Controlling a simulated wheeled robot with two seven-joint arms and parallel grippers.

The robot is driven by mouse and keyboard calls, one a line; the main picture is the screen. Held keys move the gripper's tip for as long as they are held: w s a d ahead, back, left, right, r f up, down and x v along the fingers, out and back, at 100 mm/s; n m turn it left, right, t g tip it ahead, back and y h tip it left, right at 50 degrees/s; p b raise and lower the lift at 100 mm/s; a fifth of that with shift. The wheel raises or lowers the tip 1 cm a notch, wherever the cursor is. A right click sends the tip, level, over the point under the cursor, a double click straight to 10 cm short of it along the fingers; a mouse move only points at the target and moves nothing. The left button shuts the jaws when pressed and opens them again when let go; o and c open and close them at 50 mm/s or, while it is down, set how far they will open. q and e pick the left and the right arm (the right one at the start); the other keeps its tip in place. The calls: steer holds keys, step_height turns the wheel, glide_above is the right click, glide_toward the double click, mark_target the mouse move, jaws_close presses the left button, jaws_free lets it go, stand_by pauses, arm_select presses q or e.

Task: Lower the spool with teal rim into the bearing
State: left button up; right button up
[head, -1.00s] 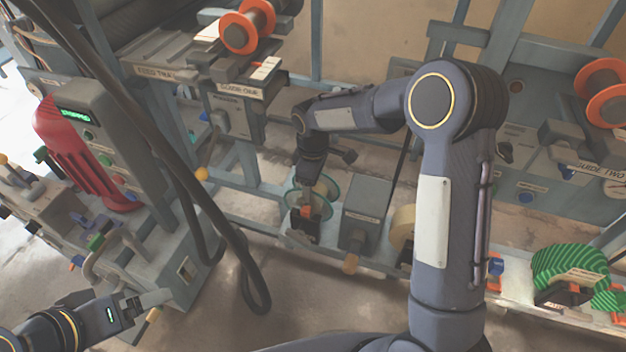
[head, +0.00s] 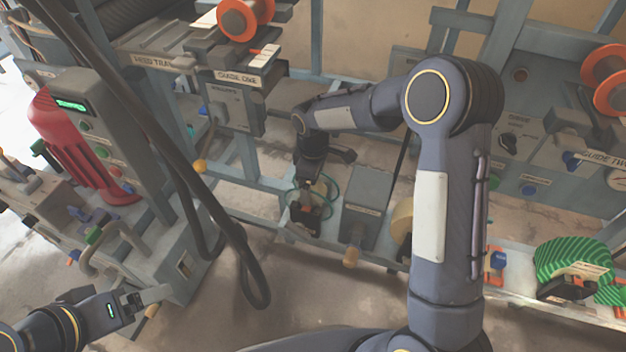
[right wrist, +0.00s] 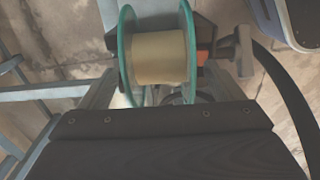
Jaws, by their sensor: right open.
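The spool with teal rim (head: 329,197) is below my right gripper (head: 309,188) in the head view, partly hidden by it. In the right wrist view the spool (right wrist: 159,58) shows two thin teal rims and a pale cream core, its axis running across the picture. My right gripper is open at the spool. The bearing, dark with an orange part (head: 304,213), is at the spool's lower side. Dark bearing parts (right wrist: 205,32) show beside the rims. I cannot tell whether the spool is fully seated. My left gripper (head: 150,298) is low at the left, away from the spool; its jaw opening is unclear.
A grey box (head: 368,205) stands just right of the bearing on the low rail, with a cream roll (head: 402,220) beyond. A black hanging cable (head: 190,190) loops at the left. A green striped roll (head: 572,260) lies at the right. Orange-rimmed spools (head: 246,17) sit higher up.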

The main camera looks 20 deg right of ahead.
step_height(320, 180, up, 8)
steer(key=p, duration=0.2)
steer(key=shift+p, duration=0.4)
steer(key=shift+f, duration=0.1)
